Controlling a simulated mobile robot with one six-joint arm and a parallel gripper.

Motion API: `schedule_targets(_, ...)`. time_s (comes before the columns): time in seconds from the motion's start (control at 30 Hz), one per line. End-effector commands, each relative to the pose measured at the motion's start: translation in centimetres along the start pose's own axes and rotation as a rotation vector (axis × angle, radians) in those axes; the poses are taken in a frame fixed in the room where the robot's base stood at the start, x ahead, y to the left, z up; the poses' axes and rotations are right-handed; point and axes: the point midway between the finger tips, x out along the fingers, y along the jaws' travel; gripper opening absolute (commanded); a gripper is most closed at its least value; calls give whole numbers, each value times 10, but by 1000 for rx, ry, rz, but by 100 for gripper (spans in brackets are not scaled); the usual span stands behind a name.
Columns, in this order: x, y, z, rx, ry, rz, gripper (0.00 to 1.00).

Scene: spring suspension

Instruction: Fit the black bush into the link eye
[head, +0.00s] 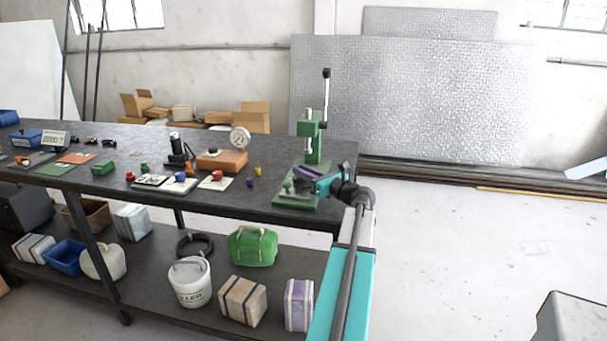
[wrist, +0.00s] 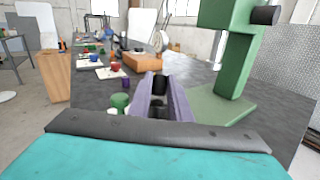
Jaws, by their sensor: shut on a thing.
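My gripper (head: 304,173) is over the base of the green press at the right end of the bench. Its two purple fingers (wrist: 163,102) also show in the wrist view. They are shut on a small black cylinder, which looks like the black bush (wrist: 160,84); its top stands up between the fingertips. In the head view the bush is hidden by the fingers and arm. A green knob-shaped part with a pale lower section (wrist: 120,101) stands just left of the fingers. I cannot make out the link eye in either view.
The green press (head: 313,130) rises close behind my gripper, with its lever up. Left of it are small purple (head: 250,183) and yellow (head: 258,171) pieces, a red piece (head: 217,176) on a white card, and an orange-brown block (head: 222,160). The bench's right edge is near.

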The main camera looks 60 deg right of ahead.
Motion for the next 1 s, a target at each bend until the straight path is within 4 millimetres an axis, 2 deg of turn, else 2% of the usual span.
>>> schedule_targets(0.2, 0, 0, -8, 0, 0, 0, 0)
schedule_targets(0.73, 0, -1, -14, 0, 0, 0, 0)
schedule_targets(0.77, 0, -1, -15, 0, 0, 0, 19)
schedule_targets(0.87, 0, -1, -14, 0, 0, 0, 36)
schedule_targets(1.0, 0, -1, -14, 0, 0, 0, 36)
